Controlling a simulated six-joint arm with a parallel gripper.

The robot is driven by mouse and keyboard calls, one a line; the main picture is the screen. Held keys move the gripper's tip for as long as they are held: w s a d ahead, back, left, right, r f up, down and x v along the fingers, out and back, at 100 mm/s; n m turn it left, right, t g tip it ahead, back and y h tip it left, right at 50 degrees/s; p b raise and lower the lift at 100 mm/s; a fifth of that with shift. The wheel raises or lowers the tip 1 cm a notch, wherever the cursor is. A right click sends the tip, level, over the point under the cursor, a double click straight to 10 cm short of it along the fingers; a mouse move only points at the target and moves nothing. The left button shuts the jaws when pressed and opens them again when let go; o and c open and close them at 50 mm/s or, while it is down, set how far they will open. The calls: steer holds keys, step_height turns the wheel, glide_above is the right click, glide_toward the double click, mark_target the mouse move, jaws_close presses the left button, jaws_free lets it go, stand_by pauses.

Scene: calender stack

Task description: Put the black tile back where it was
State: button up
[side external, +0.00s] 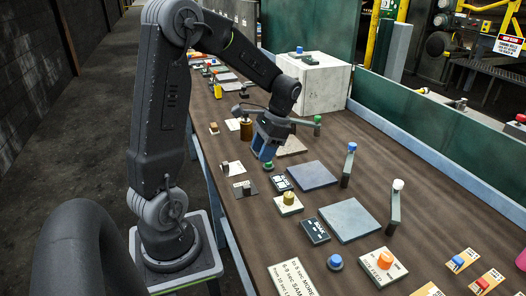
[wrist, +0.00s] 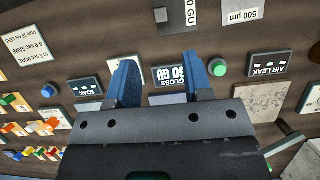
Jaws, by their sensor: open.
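A dark, nearly black square tile (side external: 243,189) lies flat on the brown table near its left edge in the side view, with a small light block on it. In the wrist view, what seems to be the same dark tile (wrist: 182,24) is cut by the top edge, beside a light grey block and a "0 GU" label. My gripper (side external: 266,151) hangs above the table, a little up and right of that tile in the side view. Its blue fingers (wrist: 160,60) are open with nothing held. In the wrist view they frame the black gloss panel (wrist: 169,76), which lies below.
A white "500 µm" card (wrist: 240,12) and a green button (wrist: 218,67) are close by. Black panels marked SOAK (wrist: 87,86) and AIR LEAK (wrist: 269,64) flank the gloss panel. Upright levers (side external: 347,165) and a white block (side external: 318,86) stand on the table. Bare table lies between items.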

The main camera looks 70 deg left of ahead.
steer(key=s+d+r+t, duration=0.3)
steer(key=d+r+t, duration=0.2)
steer(key=d, duration=0.4)
steer(key=s+d+r+t, duration=0.4)
steer(key=d+r+t, duration=0.1)
steer(key=d, duration=0.5)
steer(key=shift+d+r, duration=0.2)
steer(key=shift+d, duration=0.05)
